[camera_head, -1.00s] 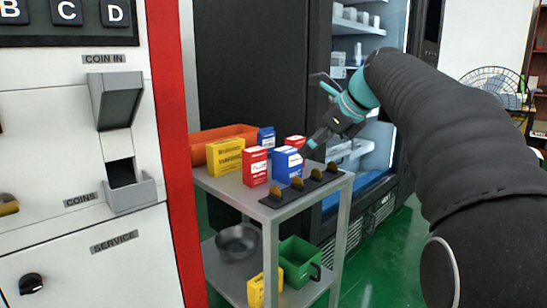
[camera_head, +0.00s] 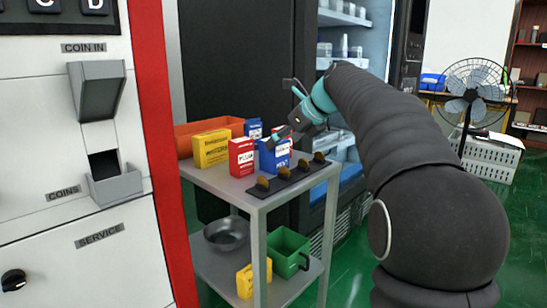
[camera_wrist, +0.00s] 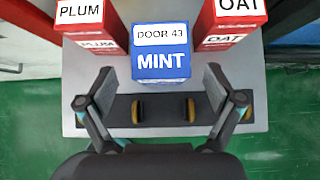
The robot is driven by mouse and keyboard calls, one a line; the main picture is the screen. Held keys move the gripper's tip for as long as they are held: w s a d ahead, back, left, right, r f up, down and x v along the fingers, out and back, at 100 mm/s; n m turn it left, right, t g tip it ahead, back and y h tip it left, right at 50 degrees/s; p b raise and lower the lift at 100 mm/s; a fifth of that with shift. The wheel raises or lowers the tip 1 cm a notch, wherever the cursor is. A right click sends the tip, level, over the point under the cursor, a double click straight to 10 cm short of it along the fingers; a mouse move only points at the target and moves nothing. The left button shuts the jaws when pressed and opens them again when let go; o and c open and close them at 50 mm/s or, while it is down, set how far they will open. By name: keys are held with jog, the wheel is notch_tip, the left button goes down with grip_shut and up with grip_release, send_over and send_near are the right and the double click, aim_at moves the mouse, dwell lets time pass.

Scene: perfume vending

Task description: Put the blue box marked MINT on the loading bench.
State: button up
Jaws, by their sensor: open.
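The blue MINT box (camera_head: 274,158) stands upright on the top shelf of a grey cart (camera_head: 229,187). In the wrist view the MINT box (camera_wrist: 160,62), with a DOOR 43 label, is centred just beyond my gripper (camera_wrist: 160,90). The fingers are spread wide on either side of its line and hold nothing. In the head view my gripper (camera_head: 287,134) is at the box's upper edge and partly covers it; contact cannot be told. No surface is clearly identifiable as the loading bench.
Red PLUM (camera_wrist: 88,22) and OAT (camera_wrist: 232,22) boxes flank MINT closely. A yellow box (camera_head: 211,148) and orange bin (camera_head: 190,133) share the cart. A dark strip with brass-coloured pieces (camera_head: 290,178) lies along its edge. A fan (camera_head: 474,83) stands back right.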

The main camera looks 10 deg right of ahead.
jog(key=x, duration=0.5)
jog(key=shift+b, duration=0.4)
jog(key=c, duration=1.5)
